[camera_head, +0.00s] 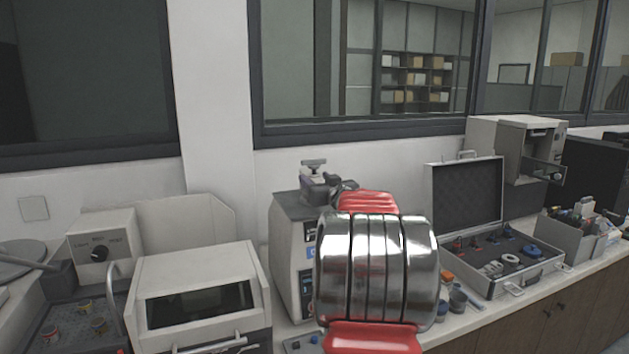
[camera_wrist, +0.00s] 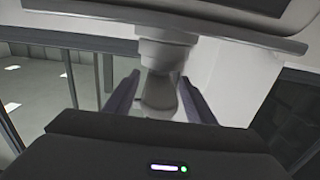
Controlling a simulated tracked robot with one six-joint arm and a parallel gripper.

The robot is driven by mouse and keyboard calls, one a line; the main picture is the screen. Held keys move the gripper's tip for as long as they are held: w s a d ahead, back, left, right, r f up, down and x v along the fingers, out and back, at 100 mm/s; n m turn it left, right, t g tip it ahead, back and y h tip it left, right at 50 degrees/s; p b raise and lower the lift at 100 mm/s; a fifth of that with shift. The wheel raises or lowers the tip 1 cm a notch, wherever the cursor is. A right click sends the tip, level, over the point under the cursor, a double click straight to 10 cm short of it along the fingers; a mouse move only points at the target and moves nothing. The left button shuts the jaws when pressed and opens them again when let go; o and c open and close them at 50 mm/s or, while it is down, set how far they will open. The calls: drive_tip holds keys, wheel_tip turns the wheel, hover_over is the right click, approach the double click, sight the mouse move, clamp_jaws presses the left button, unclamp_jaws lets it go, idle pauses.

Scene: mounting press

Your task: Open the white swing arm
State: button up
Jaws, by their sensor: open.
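The mounting press (camera_head: 290,235) is a pale box-shaped machine with a dark top, partly hidden behind my red and chrome arm. A pale T-shaped part (camera_head: 313,165) stands on top of it. I cannot tell whether it belongs to the white swing arm. My gripper (camera_head: 328,186) is at this part, small and dark. I cannot tell if either finger touches the stem.
A white machine with a dark window (camera_head: 200,300) stands left of the press. An open case (camera_head: 470,205) with small tools is to the right, with a grey bin (camera_head: 575,235) beyond it. Windows and a white wall (camera_head: 215,100) rise behind the bench.

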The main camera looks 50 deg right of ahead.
drive_tip(key=shift+w+d, duration=0.25)
drive_tip(key=shift+w, duration=0.15)
drive_tip(key=shift+c, duration=0.6)
clamp_jaws()
drive_tip(key=shift+a, duration=0.1)
